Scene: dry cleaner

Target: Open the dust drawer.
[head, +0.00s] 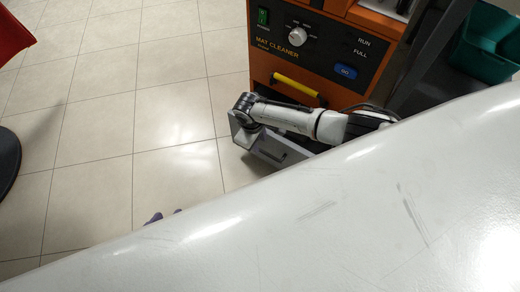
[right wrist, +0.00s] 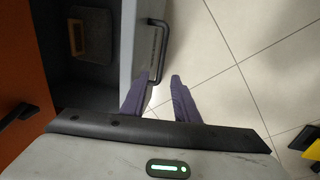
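The dust drawer (head: 287,150) is a grey box low on the orange mat cleaner (head: 372,77). It stands pulled out. The right wrist view shows its dark inside (right wrist: 100,75), its pale front (right wrist: 139,45) and a black bar handle (right wrist: 167,45). My right gripper (right wrist: 159,80) is open, one purple finger on each side of the handle's near end; I cannot tell if they touch it. In the head view my right arm hides part of the drawer and the fingers are hidden.
A yellow handle (head: 296,85) sits on the cleaner above the drawer. A teal bin (head: 488,50) stands at the upper right, a red object (head: 12,38) at the upper left.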

